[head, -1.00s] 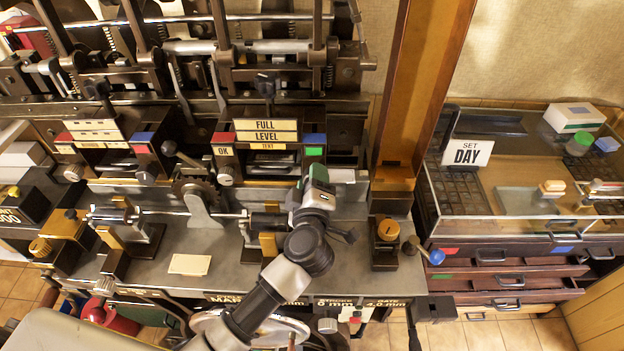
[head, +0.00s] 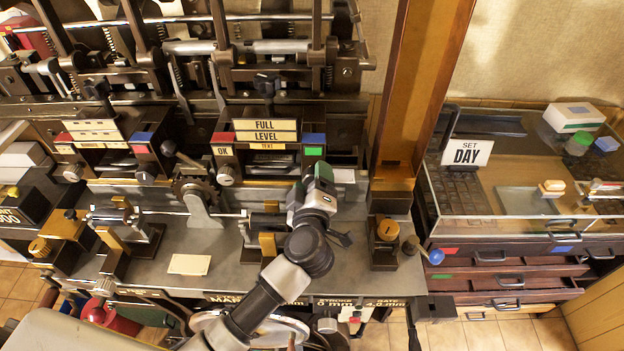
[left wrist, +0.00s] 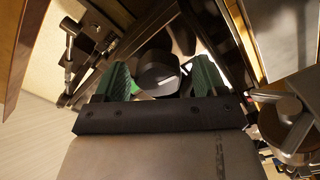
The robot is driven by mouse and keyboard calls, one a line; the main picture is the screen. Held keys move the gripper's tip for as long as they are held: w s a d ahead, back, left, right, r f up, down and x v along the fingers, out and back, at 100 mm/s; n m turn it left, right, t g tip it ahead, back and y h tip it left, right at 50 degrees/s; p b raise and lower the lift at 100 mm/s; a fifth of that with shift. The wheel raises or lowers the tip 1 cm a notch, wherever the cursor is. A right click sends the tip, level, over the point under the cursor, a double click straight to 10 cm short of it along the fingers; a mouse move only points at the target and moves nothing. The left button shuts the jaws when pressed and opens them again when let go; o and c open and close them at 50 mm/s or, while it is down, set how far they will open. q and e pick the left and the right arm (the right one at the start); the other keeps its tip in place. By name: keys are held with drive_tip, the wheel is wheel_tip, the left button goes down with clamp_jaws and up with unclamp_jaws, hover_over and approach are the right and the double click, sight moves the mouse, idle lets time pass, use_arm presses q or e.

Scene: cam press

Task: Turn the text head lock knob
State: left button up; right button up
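The text head (head: 268,138) is a dark block with labels "FULL", "LEVEL" and "TEXT", in the middle of the head view. A black lever knob (head: 267,84) stands on top of it, and a grey knob (head: 226,175) sits low on its left side. My left gripper (head: 321,174) is at its lower right corner and hides what lies behind it. In the left wrist view, a dark round knob (left wrist: 158,75) shows between the green-padded fingers of my left gripper (left wrist: 160,80). The fingers are apart, with narrow gaps beside it. My right gripper is not seen.
A wooden post (head: 419,100) rises just right of my left gripper. A similar head (head: 98,132) is on the left.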

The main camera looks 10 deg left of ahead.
use_arm(q)
drive_tip(key=s+d+b, duration=0.2)
drive_tip(key=s+b, duration=0.1)
drive_tip(key=s, duration=0.7)
drive_tip(key=shift+s, duration=0.3)
drive_tip(key=shift+d, duration=0.1)
